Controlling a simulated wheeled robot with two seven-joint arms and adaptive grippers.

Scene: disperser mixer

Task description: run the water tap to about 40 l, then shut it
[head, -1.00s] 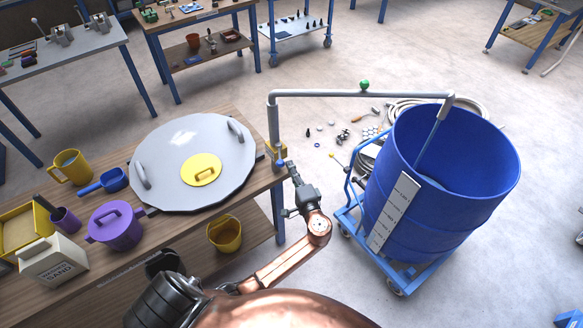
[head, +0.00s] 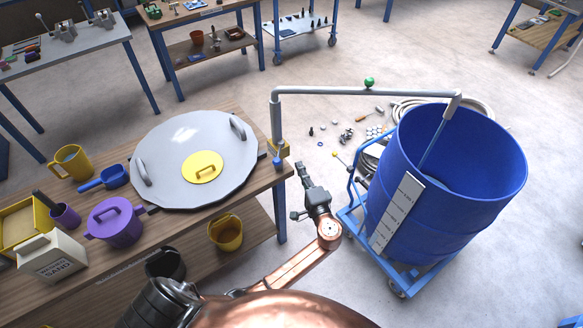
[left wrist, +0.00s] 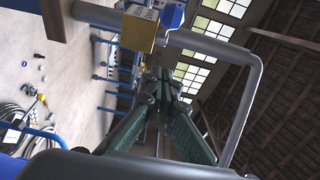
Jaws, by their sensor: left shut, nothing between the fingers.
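The water tap is a yellow valve block (head: 279,149) with a small blue lever (head: 278,160), at the foot of a grey pipe (head: 365,93) on the bench edge. The valve block also shows in the left wrist view (left wrist: 138,30). The pipe runs right to a spout over the blue drum (head: 450,215).
A big grey lid (head: 165,150) with a yellow cap lies on the bench, beside a purple pot (head: 115,224) and a yellow jug (head: 70,162). The drum stands on a blue trolley (head: 352,222). A hose (head: 470,112) and small parts lie on the floor behind.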

